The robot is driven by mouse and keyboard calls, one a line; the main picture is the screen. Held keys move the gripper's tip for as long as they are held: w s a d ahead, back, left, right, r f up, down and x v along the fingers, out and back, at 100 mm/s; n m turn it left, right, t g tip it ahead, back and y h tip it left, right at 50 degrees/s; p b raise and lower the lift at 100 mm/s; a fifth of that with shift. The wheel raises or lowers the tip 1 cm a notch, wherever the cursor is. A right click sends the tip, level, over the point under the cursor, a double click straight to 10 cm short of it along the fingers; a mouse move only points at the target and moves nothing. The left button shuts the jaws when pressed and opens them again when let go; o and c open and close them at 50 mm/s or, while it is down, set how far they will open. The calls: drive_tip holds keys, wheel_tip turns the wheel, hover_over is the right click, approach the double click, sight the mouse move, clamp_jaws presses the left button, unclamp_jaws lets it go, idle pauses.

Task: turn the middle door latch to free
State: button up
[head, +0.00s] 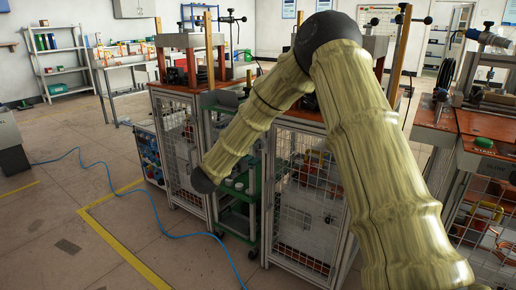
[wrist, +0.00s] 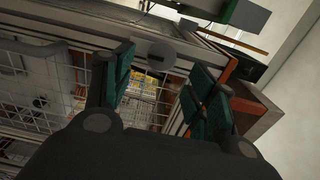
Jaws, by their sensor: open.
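In the wrist view, my gripper (wrist: 161,72) is open, with a green-padded finger on each side and nothing held. A round grey disc with a dark slot (wrist: 161,55), which looks like the door latch, shows between and beyond the fingertips on the cabinet frame. I cannot tell how far it is from the pads or whether it touches them. The mesh door (wrist: 30,90) lies to its left. In the head view, the middle cabinet's mesh door (head: 312,195) stands behind my arm. My gripper and the latch cannot be made out there.
A second mesh cabinet (head: 184,150) stands left of the middle one, with a green cart (head: 238,205) between them. Another cabinet with an orange top (head: 480,125) is at right. A blue hose (head: 120,185) crosses the floor. The floor at left is mostly clear.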

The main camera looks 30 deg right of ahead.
drive_tip(key=v, duration=0.6)
drive_tip(key=shift+a, duration=0.15)
drive_tip(key=s+a+f+n+t+y, duration=0.1)
drive_tip(key=s+a+f+n+y, duration=0.2)
drive_tip(key=f+n, duration=0.5)
drive_tip(key=s+a+f+n+t+y, duration=0.1)
drive_tip(key=s+a+f+n+y, duration=0.2)
drive_tip(key=f, duration=0.9)
drive_tip(key=s+a+f+n+t+y, duration=0.2)
drive_tip(key=a+f+n+y, duration=0.3)
drive_tip(key=f, duration=0.5)
drive_tip(key=s+a+f+n+g+y, duration=0.2)
drive_tip(key=s+a+f+n+g, duration=0.3)
drive_tip(key=s+f, duration=0.6)
drive_tip(key=s+a+f+n+g+y, duration=0.1)
drive_tip(key=s+f+n+g+y, duration=0.15)
drive_tip(key=s+f+n, duration=0.85)
drive_tip(key=s+r+g+y, duration=0.1)
drive_tip(key=s+r+g, duration=0.25)
drive_tip(key=s, duration=1.45)
wheel_tip(320, 180, up, 34)
drive_tip(key=m+p, duration=0.1)
drive_tip(key=p, duration=3.3)
drive_tip(key=shift+a+f+p, duration=0.25)
drive_tip(key=shift+p, duration=0.1)
